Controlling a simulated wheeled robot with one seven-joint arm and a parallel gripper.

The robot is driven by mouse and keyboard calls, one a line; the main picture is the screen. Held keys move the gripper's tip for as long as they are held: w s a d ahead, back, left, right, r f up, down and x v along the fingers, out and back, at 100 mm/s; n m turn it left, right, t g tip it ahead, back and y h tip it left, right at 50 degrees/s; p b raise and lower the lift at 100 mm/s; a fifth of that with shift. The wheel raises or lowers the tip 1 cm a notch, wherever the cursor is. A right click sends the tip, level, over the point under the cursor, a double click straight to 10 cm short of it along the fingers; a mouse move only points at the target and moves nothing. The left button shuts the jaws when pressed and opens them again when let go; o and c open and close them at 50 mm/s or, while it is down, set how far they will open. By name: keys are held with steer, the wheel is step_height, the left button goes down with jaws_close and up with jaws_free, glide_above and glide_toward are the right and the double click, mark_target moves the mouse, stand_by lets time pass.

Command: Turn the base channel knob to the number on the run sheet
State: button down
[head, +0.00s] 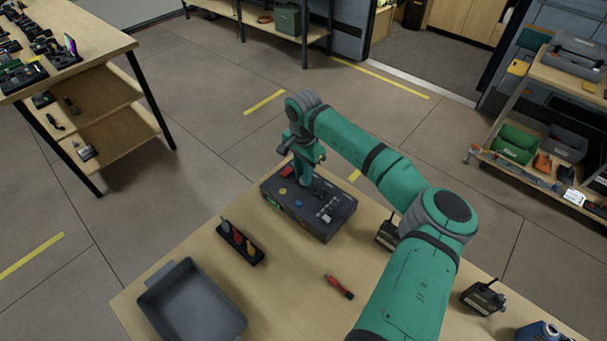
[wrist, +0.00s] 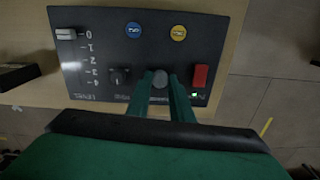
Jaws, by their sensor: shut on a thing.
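The base unit (head: 335,228) is a dark box on the wooden table. Its panel (wrist: 95,40) fills much of the wrist view. My gripper (head: 304,181) reaches down onto the panel. In the wrist view its two green fingers are shut on a round grey knob (wrist: 160,79). The fingers and my wrist cover the lettering around and below this knob, so its setting cannot be read. A smaller dark knob (wrist: 120,76) is left of it, and a red switch (wrist: 201,75) is right of it. I cannot make out a run sheet in either view.
The panel also has a slider (wrist: 66,33) beside numbers, a blue button (wrist: 133,30), a yellow button (wrist: 179,33) and a lit green lamp (wrist: 195,96). A grey tray (head: 160,273), a black rack (head: 228,234) and a red screwdriver (head: 338,286) are on the table.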

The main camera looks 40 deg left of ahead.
steer(key=shift+m, duration=2.2)
steer(key=shift+w, duration=0.15)
steer(key=c, duration=1.6)
jaws_free()
steer(key=shift+o, duration=0.2)
steer(key=shift+d+r, duration=0.1)
step_height(320, 180, up, 11)
steer(key=shift+f, duration=0.2)
